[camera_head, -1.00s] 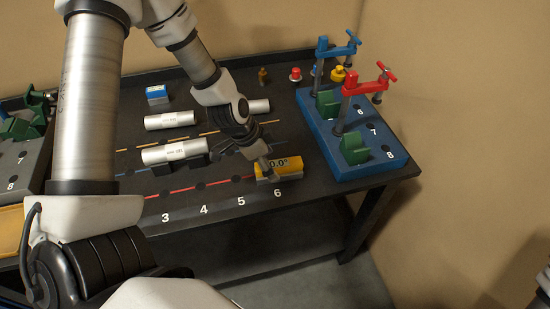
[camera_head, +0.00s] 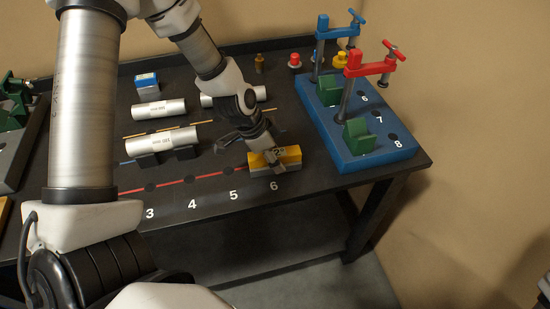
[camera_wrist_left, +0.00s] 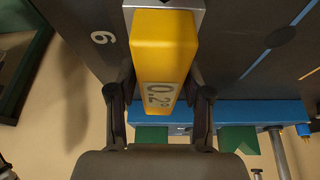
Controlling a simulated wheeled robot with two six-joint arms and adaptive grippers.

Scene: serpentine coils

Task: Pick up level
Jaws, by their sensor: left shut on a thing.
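The level is a yellow block with a grey base and a digital readout (camera_head: 290,155). It sits at the bench's front edge, just behind the painted 6. My left gripper (camera_head: 268,159) reaches down over it from behind and is shut on it. In the left wrist view the level (camera_wrist_left: 164,45) lies between the two fingers of my left gripper (camera_wrist_left: 160,98), and its readout shows 0.2°. I cannot tell whether its base is clear of the bench top. My right gripper is not in view.
Silver cylinders (camera_head: 162,139) lie left of the level, one on black supports. A blue fixture block (camera_head: 362,158) with green V-blocks and red and blue clamps stands close to the right. A small blue box (camera_head: 147,82) and coloured knobs are at the back.

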